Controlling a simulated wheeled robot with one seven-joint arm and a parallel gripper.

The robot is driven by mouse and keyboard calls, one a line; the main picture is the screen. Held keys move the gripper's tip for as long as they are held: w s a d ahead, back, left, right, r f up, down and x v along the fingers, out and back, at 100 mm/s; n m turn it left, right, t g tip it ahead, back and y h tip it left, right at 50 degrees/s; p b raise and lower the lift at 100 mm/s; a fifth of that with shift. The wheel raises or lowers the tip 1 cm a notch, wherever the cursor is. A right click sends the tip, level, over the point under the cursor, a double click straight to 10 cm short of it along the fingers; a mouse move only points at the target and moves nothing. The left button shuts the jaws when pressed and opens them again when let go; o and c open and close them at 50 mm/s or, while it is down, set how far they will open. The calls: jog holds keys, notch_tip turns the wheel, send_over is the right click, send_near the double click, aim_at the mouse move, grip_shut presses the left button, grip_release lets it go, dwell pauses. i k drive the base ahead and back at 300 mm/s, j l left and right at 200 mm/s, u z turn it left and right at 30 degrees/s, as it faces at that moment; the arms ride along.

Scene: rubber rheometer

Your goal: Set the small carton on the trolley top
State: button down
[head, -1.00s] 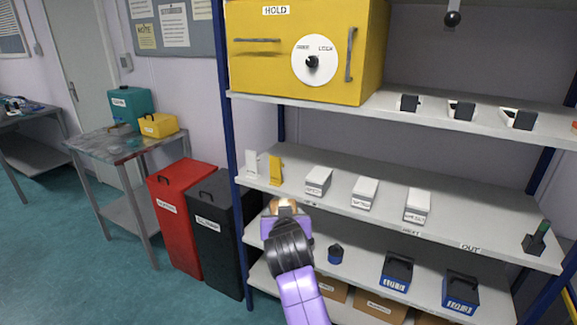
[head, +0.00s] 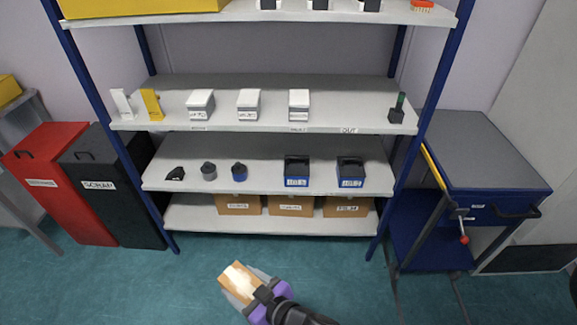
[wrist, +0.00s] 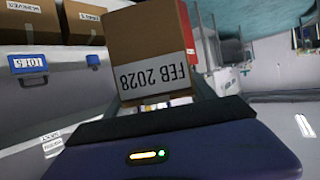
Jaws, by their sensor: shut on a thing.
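My gripper (head: 255,293) is low in front of the shelving in the head view, shut on a small brown carton (head: 239,281). The carton shows a pale top or label in the head view. In the wrist view the carton (wrist: 152,52) stands out beyond the gripper body, with a white label reading "FEB 2028" upside down. The fingertips are mostly hidden behind the gripper body there. The trolley (head: 470,165) stands at the right of the shelving, with a bare grey top and a blue drawer. The carton is to the left of the trolley, apart from it.
The shelving (head: 262,146) holds white boxes, dark blue bins and several brown cartons (head: 290,205) at the bottom. A red bin (head: 45,170) and a black scrap bin (head: 105,180) stand at left. A red-tipped lever (head: 463,238) sticks out from the trolley's front. The floor between is clear.

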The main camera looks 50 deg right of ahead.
aim_at(486, 163)
jog(key=k+l+z, duration=0.15)
jog(key=k+z, duration=0.25)
jog(key=k, duration=0.2)
jog(key=k+l+z, duration=0.1)
jog(key=z, duration=0.35)
jog(key=l+z, duration=0.25)
jog(key=z, duration=0.2)
jog(key=k+l+z, duration=0.1)
jog(key=z, duration=0.3)
jog(key=l, duration=0.1)
